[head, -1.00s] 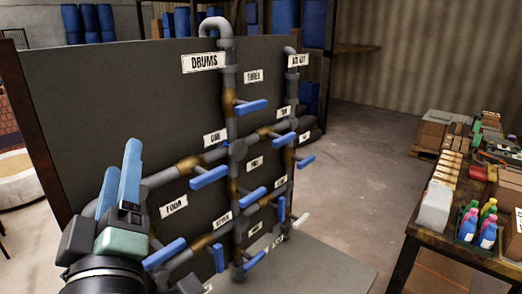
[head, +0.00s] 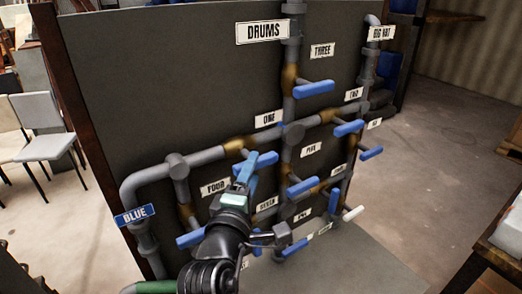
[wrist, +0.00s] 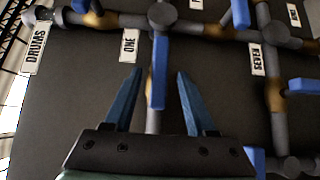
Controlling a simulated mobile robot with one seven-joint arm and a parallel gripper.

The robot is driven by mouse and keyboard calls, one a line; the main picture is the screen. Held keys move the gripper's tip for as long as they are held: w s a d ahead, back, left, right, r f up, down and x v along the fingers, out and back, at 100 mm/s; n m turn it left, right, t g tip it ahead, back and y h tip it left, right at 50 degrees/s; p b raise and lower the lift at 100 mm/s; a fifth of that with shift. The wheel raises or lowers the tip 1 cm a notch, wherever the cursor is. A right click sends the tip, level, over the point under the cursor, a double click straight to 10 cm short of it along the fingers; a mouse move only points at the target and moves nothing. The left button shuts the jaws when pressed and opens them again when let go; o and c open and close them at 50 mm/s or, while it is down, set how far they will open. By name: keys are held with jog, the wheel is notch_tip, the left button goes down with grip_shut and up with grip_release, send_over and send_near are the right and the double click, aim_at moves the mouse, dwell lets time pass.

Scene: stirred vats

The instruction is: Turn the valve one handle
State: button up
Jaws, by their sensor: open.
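The valve one handle is a blue lever (head: 268,159) on a brass-coloured valve, below and left of the white ONE label (head: 268,119). My gripper (head: 250,166) is at this lever, in front of the panel. In the wrist view a blue lever (wrist: 158,88), near the ONE label (wrist: 129,45), lies between the two blue fingers of my gripper (wrist: 159,72). The fingers are open, with a visible gap on each side of the lever. My gripper hides part of the lever and valve in the head view.
The dark panel (head: 160,90) carries grey pipes and several other blue levers close by, such as those by THREE (head: 314,88) and TWO (head: 349,128). A BLUE sign (head: 135,215) hangs at the left pipe. A table (head: 495,255) stands at right; chairs (head: 45,145) stand at left.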

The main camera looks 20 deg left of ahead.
jog(key=w+p, duration=0.1)
jog(key=w, duration=0.5)
jog(key=shift+w+a, duration=0.25)
jog(key=shift+a, duration=0.15)
grip_shut()
